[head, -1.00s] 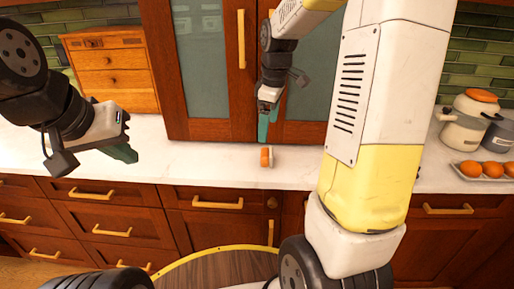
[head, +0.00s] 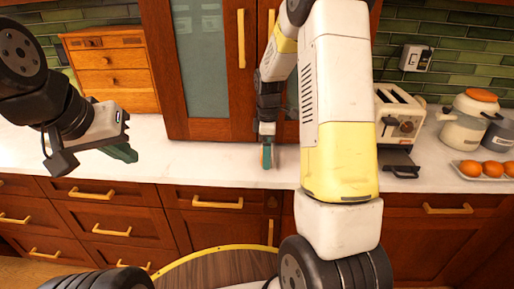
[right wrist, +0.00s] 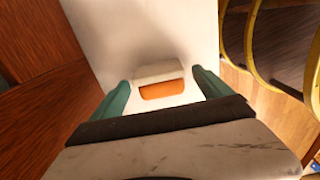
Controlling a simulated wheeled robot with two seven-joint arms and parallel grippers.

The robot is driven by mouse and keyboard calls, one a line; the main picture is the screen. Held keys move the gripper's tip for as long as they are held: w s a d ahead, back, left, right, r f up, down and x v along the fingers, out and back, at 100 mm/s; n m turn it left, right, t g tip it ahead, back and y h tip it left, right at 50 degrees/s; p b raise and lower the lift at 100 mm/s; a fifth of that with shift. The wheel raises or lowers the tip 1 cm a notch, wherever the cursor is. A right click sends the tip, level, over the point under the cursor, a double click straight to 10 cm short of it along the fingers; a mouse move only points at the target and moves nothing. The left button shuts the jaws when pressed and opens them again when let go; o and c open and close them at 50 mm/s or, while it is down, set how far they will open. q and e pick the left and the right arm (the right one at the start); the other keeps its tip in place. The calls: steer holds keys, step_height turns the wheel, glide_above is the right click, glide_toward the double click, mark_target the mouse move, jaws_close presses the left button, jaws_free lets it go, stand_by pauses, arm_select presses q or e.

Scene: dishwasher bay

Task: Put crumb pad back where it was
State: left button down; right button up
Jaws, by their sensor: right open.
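The crumb pad, a small block with a white part and an orange part (right wrist: 162,91), lies on the white counter in the right wrist view. My right gripper (right wrist: 162,86) is open, with one teal finger on each side of the pad and a gap at both sides. In the head view this gripper (head: 267,157) is down at the counter in front of the cabinet doors and hides most of the pad. My left gripper (head: 122,152) hangs over the counter at the left, apart from everything; its finger gap cannot be made out.
A toaster (head: 398,117) stands on the counter at the right, with a dark tray (head: 400,164) in front of it. A pot (head: 470,118) and a tray of orange eggs (head: 488,169) are further right. A wooden drawer box (head: 112,72) stands at the left. The middle counter is clear.

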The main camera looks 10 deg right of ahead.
steer(key=c, duration=1.6)
steer(key=shift+o, duration=0.2)
steer(key=shift+r, duration=0.1)
